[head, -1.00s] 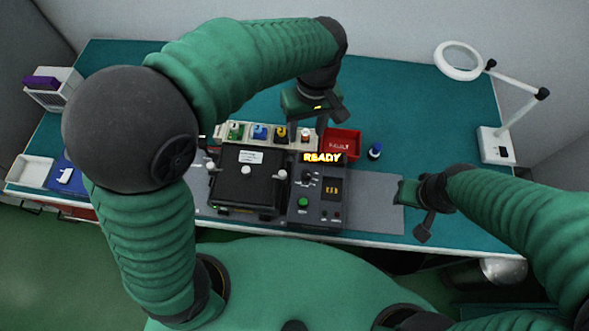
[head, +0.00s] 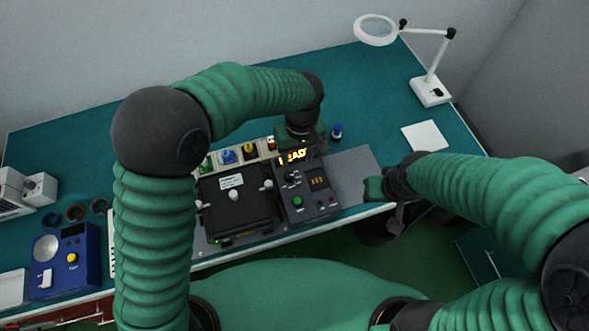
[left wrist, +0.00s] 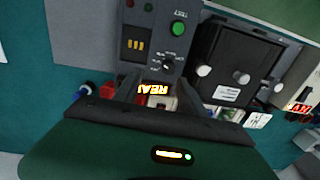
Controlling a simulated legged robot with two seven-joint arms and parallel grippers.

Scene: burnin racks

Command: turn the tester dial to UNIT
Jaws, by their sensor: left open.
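The tester (head: 322,202) is a dark grey panel with a lit READY sign, a small amber display and a green button (head: 297,201). Its dial (head: 291,177) is a small black knob near the panel's upper left. In the left wrist view the dial (left wrist: 167,65) shows with its markings, too small to read surely. My left gripper (head: 298,141) is open at the panel's far end, above the READY sign and partly covering it, apart from the dial.
A black lidded fixture (head: 236,203) stands directly left of the tester. Behind it is a row of coloured parts (head: 229,156). A blue-capped item (head: 337,131) stands beyond my left gripper. A blue device (head: 62,258) is at far left. The grey mat (head: 353,172) to the right is clear.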

